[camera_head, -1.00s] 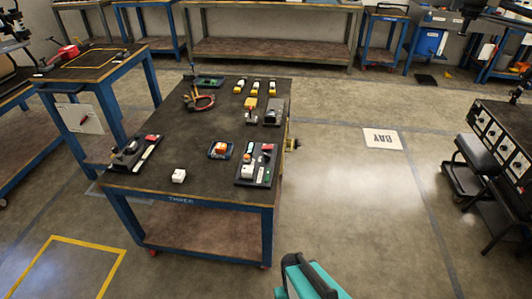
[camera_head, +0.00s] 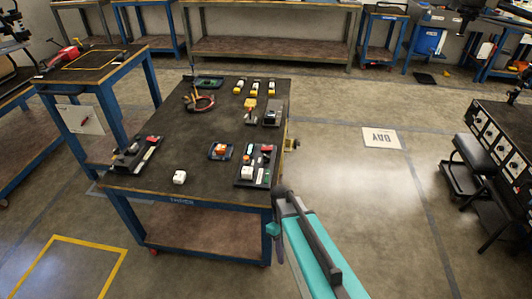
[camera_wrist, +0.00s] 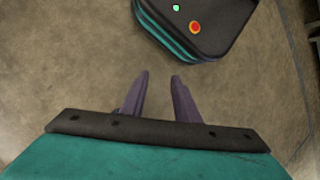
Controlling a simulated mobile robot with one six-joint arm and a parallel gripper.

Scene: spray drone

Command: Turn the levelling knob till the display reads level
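A small brass-coloured round part (camera_head: 291,144), which may be the levelling knob, sticks out at the right edge of the dark-topped workbench (camera_head: 190,130). A grey box (camera_head: 273,113) stands on the bench near it; I cannot tell whether it carries the display, and no reading is legible. My gripper (camera_wrist: 158,82) shows in the wrist view with its two purple fingers apart and nothing between them, over bare floor. My teal arm rises at the lower middle of the head view, right of the bench's front corner, apart from the brass part.
Open floor lies right of the bench, with a BAY sign (camera_head: 381,138). A black panel bench (camera_head: 500,140) stands at far right.

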